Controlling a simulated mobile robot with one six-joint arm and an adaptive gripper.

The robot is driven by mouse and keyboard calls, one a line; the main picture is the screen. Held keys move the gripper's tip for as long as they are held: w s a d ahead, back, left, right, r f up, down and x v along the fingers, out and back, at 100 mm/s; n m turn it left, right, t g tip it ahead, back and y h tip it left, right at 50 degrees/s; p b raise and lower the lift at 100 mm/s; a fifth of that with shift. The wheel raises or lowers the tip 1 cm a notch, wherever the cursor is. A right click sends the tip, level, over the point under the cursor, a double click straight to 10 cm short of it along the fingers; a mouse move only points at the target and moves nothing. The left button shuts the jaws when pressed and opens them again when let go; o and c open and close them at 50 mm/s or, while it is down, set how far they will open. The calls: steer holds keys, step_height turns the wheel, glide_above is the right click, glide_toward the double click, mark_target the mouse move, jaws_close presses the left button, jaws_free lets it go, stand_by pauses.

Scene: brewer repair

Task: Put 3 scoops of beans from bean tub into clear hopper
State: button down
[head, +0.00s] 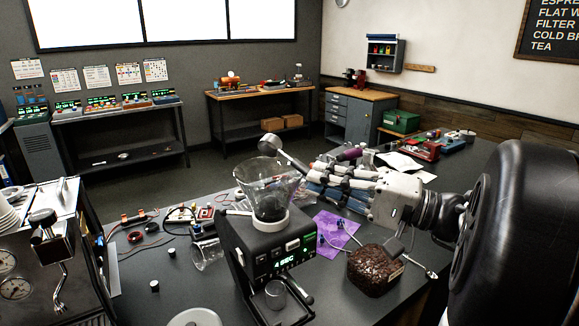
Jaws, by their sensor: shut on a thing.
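My gripper (318,174) comes in from the right and is shut on the handle of a metal scoop (270,145). The scoop's round bowl is above the back of the clear hopper (268,180) in this view, apart from its rim as far as I can tell. I cannot see whether the bowl holds beans. The hopper is a flared see-through cone on top of the black grinder (268,245); its lower part looks dark, and I cannot make out its contents. The bean tub (372,272), full of dark brown beans with a pale label, stands on the table right of the grinder.
An espresso machine (50,255) stands at the left.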

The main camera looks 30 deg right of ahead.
steer(key=w+d+r+m+h+p, duration=0.1)
steer(key=r+m+p, duration=0.4)
steer(key=m+p, duration=0.6)
steer(key=w+d+r+m+h+p, duration=0.1)
steer(key=d+r+m+p, duration=0.3)
steer(key=m+p, duration=0.7)
steer(key=w+r+p, duration=0.1)
steer(key=p, duration=1.3)
steer(key=shift+w+m+t+h, duration=0.15)
steer(key=shift+m+t+h, duration=0.15)
steer(key=shift+m, duration=0.1)
steer(key=shift+f, duration=0.1)
